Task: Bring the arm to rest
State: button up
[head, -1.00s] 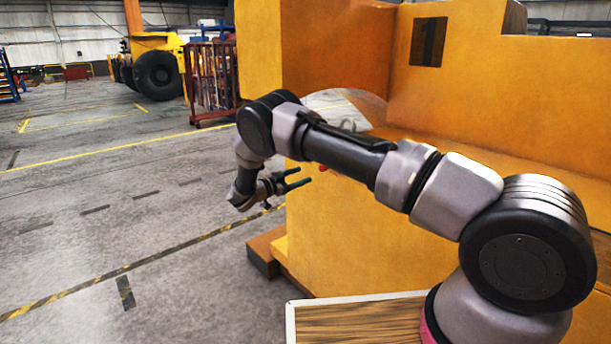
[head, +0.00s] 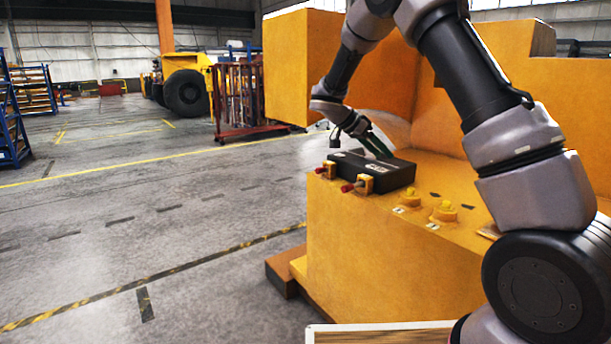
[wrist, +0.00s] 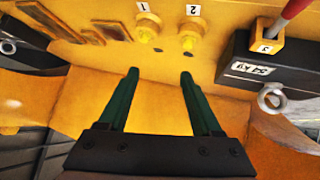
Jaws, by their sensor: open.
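My gripper (head: 377,148) is on my raised, bent arm and appears above or behind a black casting (head: 380,176) on the yellow machine's ledge. The distance between them is hard to tell. In the wrist view, the two green fingers of my gripper (wrist: 160,75) are apart with nothing between them. Below them shows the bare yellow surface (wrist: 160,110). A black casting with a kg label (wrist: 265,67) and a metal lifting eye (wrist: 272,98) lies to the right of the fingers, clear of them.
Two red-handled pins (head: 352,187) (head: 328,168) sit at the casting's front. Two yellow pegs (head: 411,197) (head: 444,212) stand right of it; the wrist view shows pegs marked 1 (wrist: 148,30) and 2 (wrist: 189,38). A tall yellow wall (head: 450,110) rises behind. The floor at left is open.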

jog(key=s+d+r+n+y, duration=0.2)
jog(key=s+d+r+y, duration=0.2)
jog(key=s+r, duration=0.4)
jog(key=s+r+n+t+y, duration=0.2)
jog(key=s+r+n+y, duration=0.1)
jog(key=s, duration=1)
jog(key=s+a+r+n+t+y, duration=0.1)
jog(key=s+r+n+t+y, duration=0.2)
jog(key=s, duration=0.9)
notch_tip(320, 180, up, 2)
jog(key=shift+s+a+r+n+t+y, duration=0.15)
jog(key=shift+s+a+n+t+y, duration=0.2)
jog(key=shift+y, duration=0.35)
